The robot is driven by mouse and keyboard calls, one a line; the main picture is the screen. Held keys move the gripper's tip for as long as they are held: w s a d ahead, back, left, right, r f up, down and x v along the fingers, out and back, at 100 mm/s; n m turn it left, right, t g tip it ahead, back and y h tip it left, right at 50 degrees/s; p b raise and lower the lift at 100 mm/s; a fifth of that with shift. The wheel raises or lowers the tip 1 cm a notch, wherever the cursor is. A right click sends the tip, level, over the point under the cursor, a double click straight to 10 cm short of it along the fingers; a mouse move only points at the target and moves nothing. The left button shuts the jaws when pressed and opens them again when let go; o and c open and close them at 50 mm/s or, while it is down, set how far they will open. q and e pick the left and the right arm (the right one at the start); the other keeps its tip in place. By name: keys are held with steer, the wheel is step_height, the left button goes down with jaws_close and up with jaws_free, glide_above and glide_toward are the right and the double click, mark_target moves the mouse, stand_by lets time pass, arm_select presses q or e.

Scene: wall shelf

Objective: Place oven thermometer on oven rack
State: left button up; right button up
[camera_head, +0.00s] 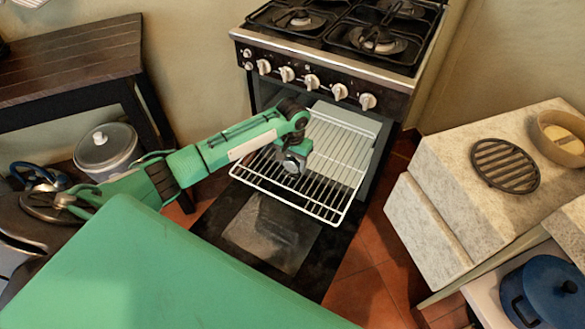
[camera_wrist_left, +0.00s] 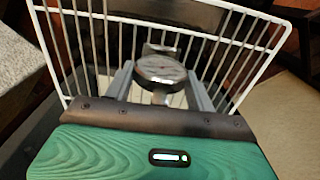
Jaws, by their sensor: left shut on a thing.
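The oven thermometer (camera_wrist_left: 160,72) is a small round silver dial. It sits between the two fingers of my left gripper (camera_wrist_left: 160,85), which is shut on it. In the head view my left gripper (camera_head: 292,162) is over the white wire oven rack (camera_head: 318,207), with the thermometer at its tip. The rack is pulled out of the open oven and also shows behind the thermometer in the left wrist view (camera_wrist_left: 215,25). I cannot tell whether the thermometer touches the rack wires. My right gripper is not in view.
The stove (camera_head: 335,60) stands behind the rack, its oven door (camera_head: 270,235) folded down. A stone counter with a round black trivet (camera_head: 505,165) is at the right, above a blue pot (camera_head: 548,292). A dark wooden table (camera_head: 75,60) and a lidded pot (camera_head: 105,148) are at the left.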

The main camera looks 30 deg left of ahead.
mark_target(292, 168)
arm_select(q)
step_height(292, 168, down, 3)
steer(key=shift+r, duration=0.1)
steer(key=shift+f, duration=0.2)
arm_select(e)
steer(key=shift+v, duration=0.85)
arm_select(q)
steer(key=o, duration=0.9)
steer(key=shift+f, duration=0.1)
steer(key=shift+o, duration=0.5)
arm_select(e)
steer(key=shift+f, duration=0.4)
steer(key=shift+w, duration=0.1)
